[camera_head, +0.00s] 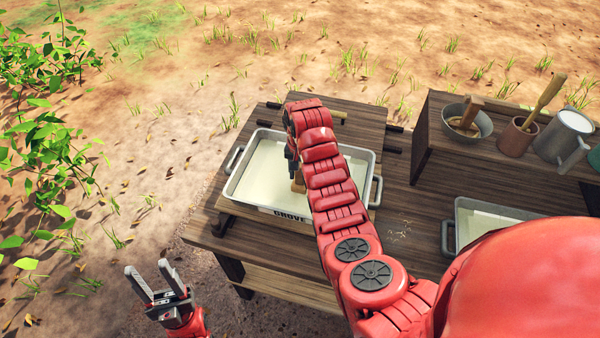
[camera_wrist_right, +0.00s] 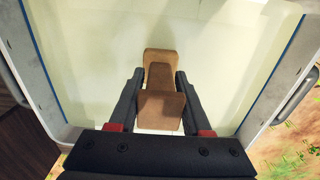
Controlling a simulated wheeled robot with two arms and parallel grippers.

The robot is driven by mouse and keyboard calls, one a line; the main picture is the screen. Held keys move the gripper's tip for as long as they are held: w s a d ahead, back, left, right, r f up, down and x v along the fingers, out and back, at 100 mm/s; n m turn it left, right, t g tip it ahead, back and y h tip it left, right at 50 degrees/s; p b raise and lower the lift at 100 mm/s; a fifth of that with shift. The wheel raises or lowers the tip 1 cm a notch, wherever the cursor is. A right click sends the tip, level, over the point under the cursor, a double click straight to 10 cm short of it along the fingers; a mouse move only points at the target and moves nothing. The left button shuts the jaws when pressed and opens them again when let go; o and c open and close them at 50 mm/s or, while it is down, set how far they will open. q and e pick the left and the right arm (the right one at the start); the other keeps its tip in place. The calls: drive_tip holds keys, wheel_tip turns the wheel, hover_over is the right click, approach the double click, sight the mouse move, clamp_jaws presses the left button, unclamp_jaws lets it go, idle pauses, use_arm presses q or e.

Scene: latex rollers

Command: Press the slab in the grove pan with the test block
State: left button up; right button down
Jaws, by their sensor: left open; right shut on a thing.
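The grove pan (camera_head: 231,190) is a pale metal tray with side handles and a GROVE label, on the wooden table. The pale, cream slab (camera_head: 258,165) fills its floor; it also fills much of the right wrist view (camera_wrist_right: 95,60). My right gripper (camera_wrist_right: 160,90) is shut on the brown wooden test block (camera_wrist_right: 160,103), over the pan. In the head view my arm hides most of the block (camera_head: 298,186). I cannot tell whether the block touches the slab. My left gripper (camera_head: 151,277) is open and empty, off the table at the lower left.
A second pale pan (camera_head: 490,215) sits at the right, partly hidden by my body. A raised wooden shelf (camera_head: 450,160) holds a bowl (camera_head: 467,122), a brown pot (camera_head: 515,138) and a metal jug (camera_head: 563,135). Dark rollers (camera_head: 390,128) lie behind the grove pan. A leafy bush (camera_head: 40,150) stands left.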

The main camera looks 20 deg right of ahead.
drive_tip(key=shift+f+b, duration=0.35)
drive_tip(key=shift+f, duration=0.25)
idle(0.3)
idle(0.4)
idle(0.4)
wheel_tip(320, 180, up, 5)
drive_tip(key=shift+r+p, duration=0.15)
drive_tip(key=shift+p, duration=0.35)
wheel_tip(320, 180, up, 5)
drive_tip(key=p, duration=0.5)
drive_tip(key=shift+f+b, duration=0.25)
drive_tip(key=shift+b, duration=0.05)
